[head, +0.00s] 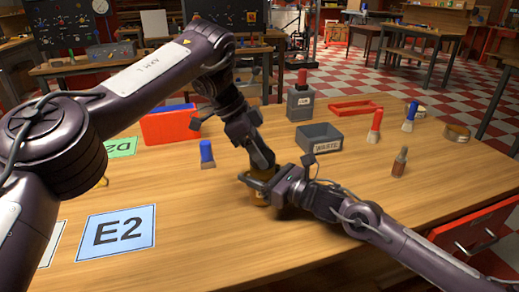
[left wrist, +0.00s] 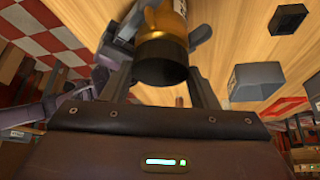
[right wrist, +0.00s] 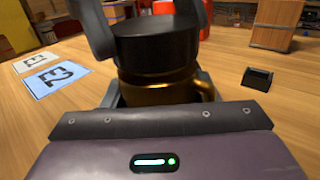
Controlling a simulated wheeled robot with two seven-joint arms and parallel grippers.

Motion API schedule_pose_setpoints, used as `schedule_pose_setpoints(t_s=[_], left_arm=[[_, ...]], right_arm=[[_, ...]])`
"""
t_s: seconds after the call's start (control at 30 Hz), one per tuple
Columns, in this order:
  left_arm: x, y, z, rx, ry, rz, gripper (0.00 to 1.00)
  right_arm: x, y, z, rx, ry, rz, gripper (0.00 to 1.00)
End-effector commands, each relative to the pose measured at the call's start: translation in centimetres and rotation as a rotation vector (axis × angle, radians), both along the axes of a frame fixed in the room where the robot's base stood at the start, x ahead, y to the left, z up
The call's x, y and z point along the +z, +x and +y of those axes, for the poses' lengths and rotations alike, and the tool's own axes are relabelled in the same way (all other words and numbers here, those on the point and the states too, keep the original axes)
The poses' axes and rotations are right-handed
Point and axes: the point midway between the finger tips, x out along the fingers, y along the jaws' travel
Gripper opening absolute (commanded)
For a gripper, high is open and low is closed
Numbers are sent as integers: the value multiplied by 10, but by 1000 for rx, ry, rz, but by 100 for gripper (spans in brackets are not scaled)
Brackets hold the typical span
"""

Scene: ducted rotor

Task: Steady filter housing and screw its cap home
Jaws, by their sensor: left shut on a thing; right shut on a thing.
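The filter housing is a brass-gold cylinder (right wrist: 165,88) standing on the wooden table, and a little of it shows in the head view (head: 258,198). Its cap is a wide black disc (right wrist: 155,48) on top of the housing, and its dark face fills the space between the fingers in the left wrist view (left wrist: 162,66). My left gripper (head: 264,172) comes down from above, shut on the cap. My right gripper (right wrist: 158,92) reaches in from the side, low, shut around the housing. The thread is hidden, so I cannot tell how far the cap is seated.
A grey WASTE bin (head: 320,138), a grey box (head: 300,103) and a red tray (head: 355,108) stand behind my grippers. A blue-bodied item (head: 207,155) stands to the left and a brown bottle (head: 399,163) to the right. The front of the table beside the E2 card (head: 116,232) is clear.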

Motion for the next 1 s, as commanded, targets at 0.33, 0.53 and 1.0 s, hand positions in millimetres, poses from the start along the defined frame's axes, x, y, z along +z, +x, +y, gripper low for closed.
schedule_pose_setpoints(t_s=[0.33, 0.53, 1.0], left_arm=[[1, 1, 0, -24, -6, -8, 28], [2, 1, 0, -23, -6, -8, 75], [28, 1, 0, -23, -2, -15, 75]], right_arm=[[0, 1, -1, -3, 3, 2, 0], [0, 1, -1, -3, 3, 2, 0], [0, 1, -1, -2, 2, 1, 0]])
